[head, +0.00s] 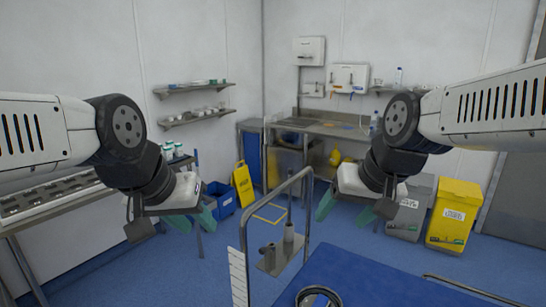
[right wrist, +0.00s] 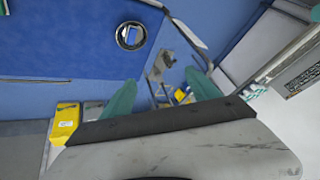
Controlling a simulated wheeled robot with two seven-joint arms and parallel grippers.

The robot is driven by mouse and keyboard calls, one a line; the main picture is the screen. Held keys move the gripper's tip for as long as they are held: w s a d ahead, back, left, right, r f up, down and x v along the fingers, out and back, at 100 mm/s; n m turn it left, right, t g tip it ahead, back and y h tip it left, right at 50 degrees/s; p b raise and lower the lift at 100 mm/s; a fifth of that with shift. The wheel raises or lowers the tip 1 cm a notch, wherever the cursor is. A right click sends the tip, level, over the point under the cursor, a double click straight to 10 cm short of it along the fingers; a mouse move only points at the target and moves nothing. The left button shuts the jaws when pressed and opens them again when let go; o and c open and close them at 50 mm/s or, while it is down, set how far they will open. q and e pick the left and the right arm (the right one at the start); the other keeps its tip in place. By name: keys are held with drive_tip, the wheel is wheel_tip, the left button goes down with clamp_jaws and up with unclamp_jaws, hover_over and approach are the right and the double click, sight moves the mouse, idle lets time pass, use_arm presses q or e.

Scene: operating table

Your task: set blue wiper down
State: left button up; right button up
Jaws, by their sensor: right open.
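I cannot make out a blue wiper for certain in either view. My left gripper (head: 192,220) hangs over the floor at the left, its teal fingers apart with nothing visible between them. My right gripper (head: 350,208) is open and empty, above and behind the blue-topped table. Its two teal fingers also show spread in the right wrist view (right wrist: 162,90). The blue table top (head: 375,280) is at the front right. A round metal dish or ring (head: 318,297) lies on it and shows in the right wrist view (right wrist: 130,35).
A metal rail frame with a small grey stand (head: 280,252) rises beside the blue table. A long metal side table (head: 45,195) is at left. Yellow bin (head: 455,213), grey bin (head: 410,208), blue crate (head: 221,200) and yellow floor sign (head: 243,186) stand behind. A sink counter (head: 320,127) is at the back.

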drive_tip(key=shift+n+t, duration=0.4)
drive_tip(key=s, duration=0.2)
drive_tip(key=s+r, duration=0.1)
drive_tip(key=s, duration=0.1)
drive_tip(key=shift+d, duration=0.1)
idle(0.7)
